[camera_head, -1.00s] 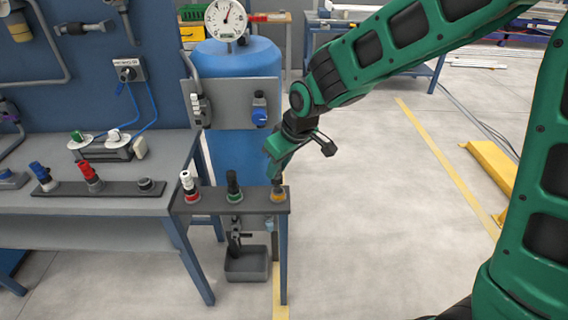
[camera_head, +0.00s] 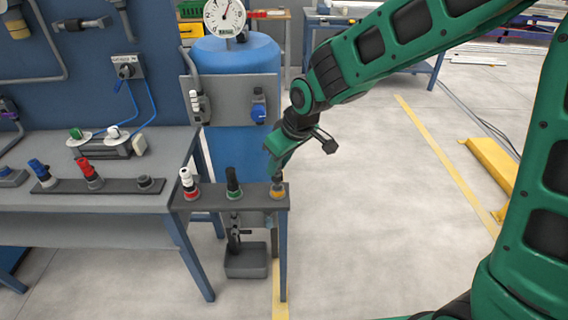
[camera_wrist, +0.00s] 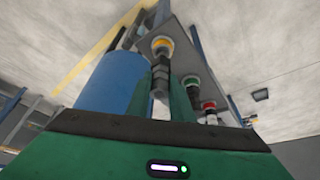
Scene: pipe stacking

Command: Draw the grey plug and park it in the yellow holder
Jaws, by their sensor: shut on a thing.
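The yellow holder (camera_head: 278,195) is a yellow ring at the right end of a dark narrow shelf (camera_head: 230,207). My gripper (camera_head: 277,177) points down right above it and is shut on the grey plug (camera_wrist: 160,78). In the wrist view the plug stands between my green fingers, with its far end at the yellow ring (camera_wrist: 162,42). The plug lines up with the ring and seems to meet it; how deep it sits I cannot tell. In the head view my fingers mostly hide the plug.
Beside it on the shelf stand a dark plug in a green-ringed holder (camera_head: 233,184) and a white plug in a red-ringed holder (camera_head: 188,184). The bench at left carries blue and red plugs and an empty-looking grey socket (camera_head: 150,184). A blue tank (camera_head: 240,62) stands behind.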

